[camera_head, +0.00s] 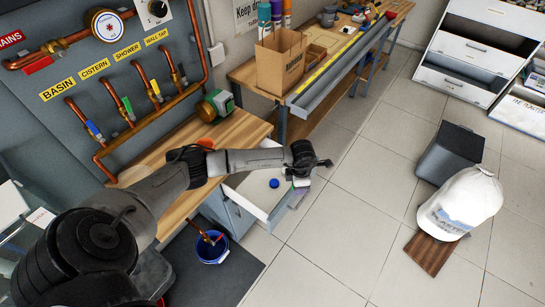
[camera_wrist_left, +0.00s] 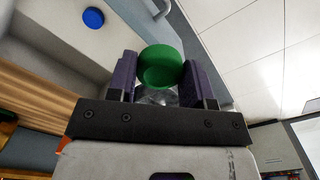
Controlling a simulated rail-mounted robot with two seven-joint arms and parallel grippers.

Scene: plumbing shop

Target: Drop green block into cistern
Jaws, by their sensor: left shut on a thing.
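My left gripper (camera_head: 305,171) is over the front end of the open white drawer in the head view. In the left wrist view the left gripper (camera_wrist_left: 160,80) is shut on a round green, cap-like piece (camera_wrist_left: 161,66), held between its purple fingers. In the head view this piece is mostly hidden by the gripper. A CISTERN label (camera_head: 94,69) is on the grey wall panel, above a pipe branch with a green-handled valve (camera_head: 127,106). No tank is clearly visible. My right gripper is in neither view.
The open drawer (camera_head: 239,184) under the wooden bench (camera_head: 190,145) holds a blue round piece (camera_head: 274,183). A blue bucket (camera_head: 212,248) stands on the floor below. A cardboard box (camera_head: 281,62) stands on the back bench.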

